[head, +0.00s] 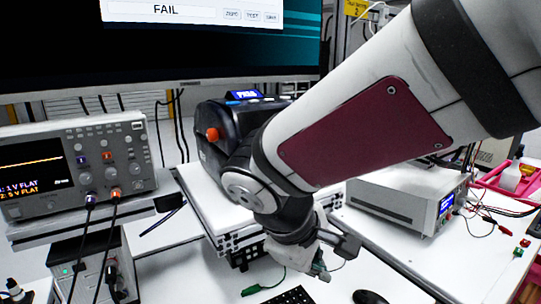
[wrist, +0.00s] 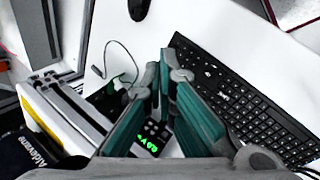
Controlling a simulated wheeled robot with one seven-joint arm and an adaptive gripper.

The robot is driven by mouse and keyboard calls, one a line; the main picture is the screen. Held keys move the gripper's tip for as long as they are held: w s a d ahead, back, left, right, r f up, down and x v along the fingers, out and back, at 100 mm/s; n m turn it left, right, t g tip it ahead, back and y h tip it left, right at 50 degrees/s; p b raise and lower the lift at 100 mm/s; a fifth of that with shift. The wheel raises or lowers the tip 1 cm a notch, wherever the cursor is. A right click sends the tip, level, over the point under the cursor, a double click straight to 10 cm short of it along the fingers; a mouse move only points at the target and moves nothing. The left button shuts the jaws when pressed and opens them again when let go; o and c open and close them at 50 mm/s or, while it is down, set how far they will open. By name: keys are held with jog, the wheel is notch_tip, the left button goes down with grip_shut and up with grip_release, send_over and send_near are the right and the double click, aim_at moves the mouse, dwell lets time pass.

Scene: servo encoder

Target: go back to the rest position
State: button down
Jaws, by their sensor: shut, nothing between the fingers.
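My gripper (head: 318,268) hangs low over the white bench in the head view, below my bent arm, with its fingers partly hidden by the wrist. In the wrist view my gripper (wrist: 168,72) shows its teal finger pads brought together with nothing between them. It is above the bench top, beside a black keyboard (wrist: 245,105). A small black unit with green lit digits (wrist: 152,138) shows between and below the fingers, partly covered by them.
A monitor (head: 190,85) reading FAIL stands behind. An oscilloscope (head: 75,165) is at left, a black device with an orange knob (head: 212,134) beside my arm, and a power supply (head: 410,195) at right. A mouse (head: 368,297) and green clip lead (head: 252,290) lie in front.

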jog(key=s+d+r+m+y, duration=0.2)
jog(key=s+d+m, duration=0.3)
jog(key=s+d, duration=0.1)
jog(key=s+d+r+m+y, duration=0.2)
jog(key=s+d+m, duration=0.4)
jog(key=s, duration=0.2)
jog(key=shift+r+t+p, duration=0.25)
jog(key=shift+t+p, duration=0.05)
jog(key=shift+s+a, duration=0.1)
jog(key=shift+a, duration=0.1)
dwell(1.5)
